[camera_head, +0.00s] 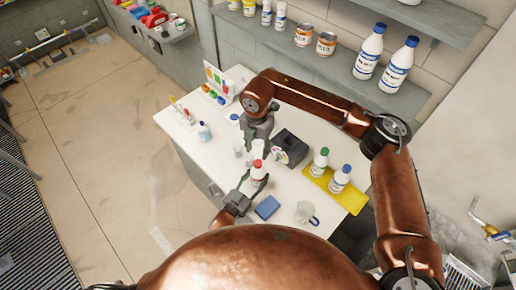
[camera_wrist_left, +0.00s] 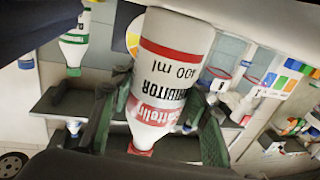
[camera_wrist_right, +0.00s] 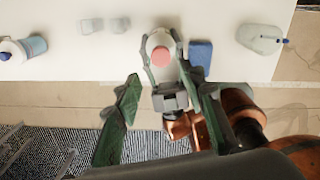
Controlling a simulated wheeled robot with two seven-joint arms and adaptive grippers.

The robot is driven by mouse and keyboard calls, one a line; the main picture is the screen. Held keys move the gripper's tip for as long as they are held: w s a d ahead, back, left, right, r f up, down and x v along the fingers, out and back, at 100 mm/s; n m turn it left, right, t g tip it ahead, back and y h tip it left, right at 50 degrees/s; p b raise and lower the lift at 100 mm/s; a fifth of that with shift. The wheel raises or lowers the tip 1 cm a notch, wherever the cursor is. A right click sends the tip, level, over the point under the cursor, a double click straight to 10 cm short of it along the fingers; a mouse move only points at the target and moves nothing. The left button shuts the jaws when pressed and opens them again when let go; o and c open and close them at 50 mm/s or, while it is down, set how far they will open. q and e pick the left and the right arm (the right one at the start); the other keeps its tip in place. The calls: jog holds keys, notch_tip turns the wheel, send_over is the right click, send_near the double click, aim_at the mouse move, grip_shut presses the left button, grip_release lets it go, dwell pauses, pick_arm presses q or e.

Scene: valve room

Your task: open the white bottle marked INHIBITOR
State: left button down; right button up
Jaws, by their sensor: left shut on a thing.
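The white INHIBITOR bottle (camera_head: 258,172), with a red cap, stands near the front edge of the white bench. In the left wrist view its label (camera_wrist_left: 165,85) appears upside down, with the red cap (camera_wrist_left: 140,152) at the bottom. My left gripper (camera_head: 245,184) is shut around the bottle body; its green fingers show on both sides in the left wrist view. My right gripper (camera_head: 254,144) is beyond the bottle in the head view. In the right wrist view its fingers (camera_wrist_right: 160,85) are spread and empty, with the red cap (camera_wrist_right: 160,56) visible ahead between them.
A yellow tray (camera_head: 350,200) holds a green-capped bottle (camera_head: 320,161) and a blue-capped bottle (camera_head: 340,178). A black box (camera_head: 290,148) sits behind.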

aim_at(258, 162)
jog(key=m, duration=0.6)
jog(key=shift+d, duration=0.1)
jog(key=m, duration=0.6)
jog(key=shift+d, duration=0.1)
jog(key=shift+w+f, duration=0.1)
jog(key=shift+f, duration=3.9)
grip_shut()
